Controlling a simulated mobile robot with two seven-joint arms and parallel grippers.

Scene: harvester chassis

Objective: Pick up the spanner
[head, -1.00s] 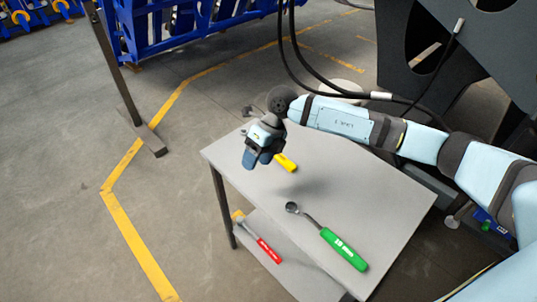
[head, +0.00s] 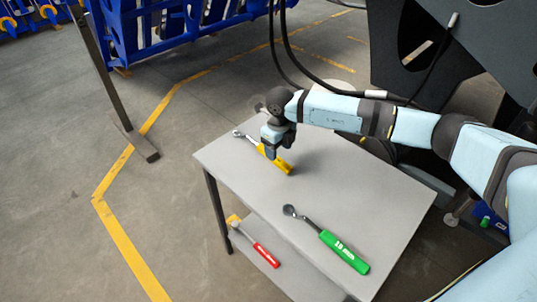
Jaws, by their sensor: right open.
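Two spanner-like tools lie on the grey table top (head: 225,165). One has a yellow handle (head: 284,166) and a metal head (head: 238,133) and lies near the far left edge. The other, a green-handled tool (head: 345,251) with a dark round head, lies nearer the front. I cannot tell which one the task names. My right gripper (head: 270,154) is open and points down at the yellow-handled tool, covering part of its middle. I cannot tell whether it touches the tool. My left gripper is out of view.
A red-handled tool (head: 265,255) lies on the table's lower shelf. A dark post (head: 105,75) stands on the floor at left. Black hoses and a large dark machine part (head: 430,60) are behind the table. The table's middle is clear.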

